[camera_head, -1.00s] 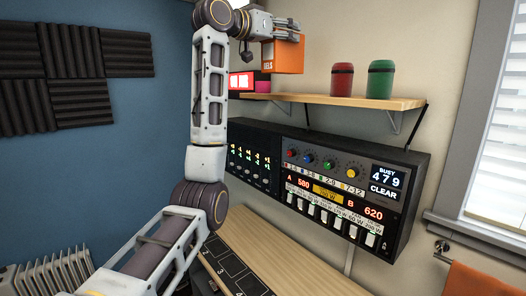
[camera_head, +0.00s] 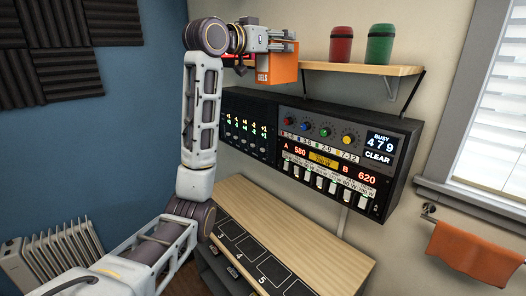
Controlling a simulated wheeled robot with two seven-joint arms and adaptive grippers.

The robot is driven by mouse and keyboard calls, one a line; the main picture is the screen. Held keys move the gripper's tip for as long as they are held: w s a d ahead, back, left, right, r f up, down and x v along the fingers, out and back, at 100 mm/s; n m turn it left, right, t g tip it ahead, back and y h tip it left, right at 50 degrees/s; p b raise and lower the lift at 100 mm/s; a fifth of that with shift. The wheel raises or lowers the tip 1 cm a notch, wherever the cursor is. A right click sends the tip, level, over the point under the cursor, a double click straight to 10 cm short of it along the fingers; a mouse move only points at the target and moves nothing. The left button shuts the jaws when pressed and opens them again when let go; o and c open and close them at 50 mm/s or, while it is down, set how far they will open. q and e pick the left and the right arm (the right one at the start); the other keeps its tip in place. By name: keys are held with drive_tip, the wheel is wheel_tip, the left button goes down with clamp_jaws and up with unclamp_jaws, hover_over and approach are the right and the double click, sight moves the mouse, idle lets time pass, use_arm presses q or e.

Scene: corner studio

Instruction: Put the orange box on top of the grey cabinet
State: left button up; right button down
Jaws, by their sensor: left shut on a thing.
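The orange box (camera_head: 282,70) is in the upper middle of the head view, with white lettering on its side. My left gripper (camera_head: 284,41) is shut on it near its top edge and holds it in the air. I cannot pick out a grey cabinet for sure. A low unit with a pale wooden top (camera_head: 312,228) stands below, with a dark numbered strip along its front edge. My right gripper is not in view.
A red canister (camera_head: 341,44) and a green canister (camera_head: 380,45) stand on the wall shelf (camera_head: 362,69). A black control panel (camera_head: 335,160) is mounted below it. An orange towel (camera_head: 475,252) hangs at right, and a radiator (camera_head: 55,262) stands at lower left. The wooden top is bare.

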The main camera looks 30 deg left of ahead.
use_arm(q)
drive_tip(key=s+d+f+y, duration=0.1)
drive_tip(key=s+d+f, duration=0.1)
drive_tip(key=f, duration=1.5)
drive_tip(key=s+d+f+n+y, duration=0.1)
drive_tip(key=s+f, duration=0.4)
drive_tip(key=f, duration=1.2)
drive_tip(key=s+d+f+n+y, duration=0.1)
drive_tip(key=s+d+f, duration=0.2)
drive_tip(key=f, duration=1.4)
drive_tip(key=shift+s+d+f+t+y, duration=0.1)
drive_tip(key=shift+s+t+y, duration=0.05)
drive_tip(key=shift+s, duration=0.25)
drive_tip(key=shift+s+d+f+t+y, duration=0.1)
drive_tip(key=shift+s+t+y, duration=0.05)
drive_tip(key=shift+s, duration=0.2)
drive_tip(key=shift+n+y, duration=0.5)
drive_tip(key=s+d+f, duration=0.1)
drive_tip(key=f, duration=0.4)
drive_tip(key=s+f, duration=0.2)
drive_tip(key=f, duration=0.3)
drive_tip(key=s+d+f, duration=0.1)
drive_tip(key=f, duration=0.4)
drive_tip(key=shift+s+d+f, duration=0.35)
drive_tip(key=shift+s+f, duration=0.05)
drive_tip(key=shift+w+d, duration=0.1)
drive_tip(key=shift+w, duration=0.2)
drive_tip(key=shift+c, duration=0.3)
